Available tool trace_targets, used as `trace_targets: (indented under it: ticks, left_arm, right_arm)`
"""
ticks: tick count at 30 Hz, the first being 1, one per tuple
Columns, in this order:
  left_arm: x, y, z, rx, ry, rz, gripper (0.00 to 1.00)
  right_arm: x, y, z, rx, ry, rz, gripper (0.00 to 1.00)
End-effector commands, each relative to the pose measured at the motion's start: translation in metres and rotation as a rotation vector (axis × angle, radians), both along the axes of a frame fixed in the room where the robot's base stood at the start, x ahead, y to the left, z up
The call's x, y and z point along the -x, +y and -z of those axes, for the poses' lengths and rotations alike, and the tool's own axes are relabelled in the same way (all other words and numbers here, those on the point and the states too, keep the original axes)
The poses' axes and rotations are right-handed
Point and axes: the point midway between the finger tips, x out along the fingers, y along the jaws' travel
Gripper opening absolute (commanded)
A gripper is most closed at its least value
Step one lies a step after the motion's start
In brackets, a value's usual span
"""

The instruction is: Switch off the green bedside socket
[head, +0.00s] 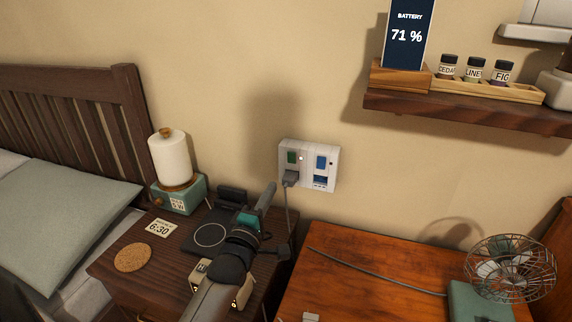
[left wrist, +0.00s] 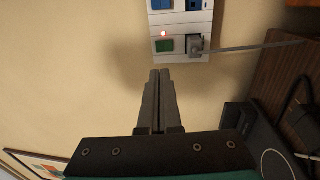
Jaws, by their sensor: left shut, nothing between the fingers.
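A white double wall socket (head: 309,165) is on the wall above the gap between the two tables. Its left half has a green switch (head: 292,157) with a small lit dot beside it, and a grey plug (head: 291,178) sits below the switch. Its right half has a blue switch (head: 321,162). In the left wrist view the green switch (left wrist: 165,45) is beyond my fingertips, beside the plug (left wrist: 196,46). My left gripper (head: 270,190) is shut and empty, below the socket and apart from it. My right gripper is not in view.
A nightstand (head: 112,262) holds a lamp (head: 170,160), a black charging pad (head: 200,238), a cork coaster (head: 132,257) and a card. An orange-brown desk (head: 345,290) holds a wire fan (head: 510,268). A cord hangs from the plug. A shelf (head: 470,113) with jars is at upper right.

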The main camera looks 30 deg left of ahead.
Motion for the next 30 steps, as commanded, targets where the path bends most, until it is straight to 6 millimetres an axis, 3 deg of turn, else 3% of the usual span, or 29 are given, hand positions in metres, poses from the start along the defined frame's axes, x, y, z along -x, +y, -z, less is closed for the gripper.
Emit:
trace_targets:
  ticks: [15,30]
  left_arm:
    - [-0.062,0.015,-0.007,-0.002,-0.001,0.0,0.0]
    - [-0.107,0.025,-0.012,-0.001,0.0,0.001,0.0]
  right_arm:
    - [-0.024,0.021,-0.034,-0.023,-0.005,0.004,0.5]
    - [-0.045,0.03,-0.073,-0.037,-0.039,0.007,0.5]
